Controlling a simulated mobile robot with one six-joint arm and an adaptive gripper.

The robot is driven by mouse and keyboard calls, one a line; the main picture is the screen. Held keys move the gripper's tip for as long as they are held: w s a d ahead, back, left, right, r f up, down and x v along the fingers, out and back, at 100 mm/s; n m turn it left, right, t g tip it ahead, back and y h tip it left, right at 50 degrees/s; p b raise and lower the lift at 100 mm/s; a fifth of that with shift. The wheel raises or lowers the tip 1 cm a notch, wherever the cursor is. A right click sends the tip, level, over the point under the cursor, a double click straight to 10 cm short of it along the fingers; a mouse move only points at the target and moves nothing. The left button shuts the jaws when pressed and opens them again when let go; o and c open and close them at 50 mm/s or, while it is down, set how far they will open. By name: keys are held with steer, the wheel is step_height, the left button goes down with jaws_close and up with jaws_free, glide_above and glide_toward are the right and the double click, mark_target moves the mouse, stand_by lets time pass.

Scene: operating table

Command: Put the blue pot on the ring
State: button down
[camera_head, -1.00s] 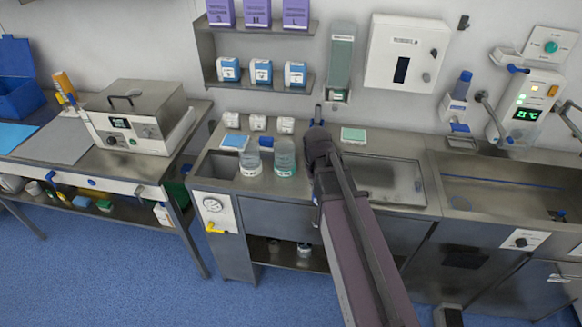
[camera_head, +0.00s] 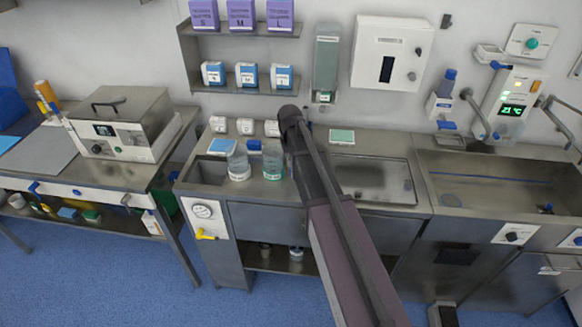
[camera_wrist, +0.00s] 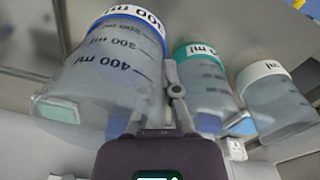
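The blue pot (camera_wrist: 115,70), a clear measuring pot with a blue band and millilitre marks, looms large at the left of the wrist view. My gripper (camera_wrist: 158,90) is right at its side wall. One finger shows through or against the clear wall and the other lies along its right side. I cannot tell whether the fingers are shut on it. In the head view my gripper (camera_head: 291,122) is at the counter's back, and its arm seems to hide the blue pot.
A green-banded pot (camera_head: 273,163) stands close left of my gripper, with a white-banded pot (camera_head: 238,166) further left. A dispenser (camera_head: 327,62) and shelf (camera_head: 240,88) are on the wall behind. A covered basin (camera_head: 372,180) lies to the right.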

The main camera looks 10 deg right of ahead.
steer(key=shift+w, duration=0.25)
steer(key=shift+w, duration=0.45)
steer(key=shift+w+a+f+b, duration=0.1)
steer(key=shift+w+f+b, duration=0.1)
steer(key=shift+f+b, duration=1.6)
steer(key=shift+f, duration=0.15)
steer(key=c, duration=0.8)
jaws_free()
step_height(320, 180, up, 12)
steer(key=p, duration=1.2)
steer(key=shift+a, duration=0.15)
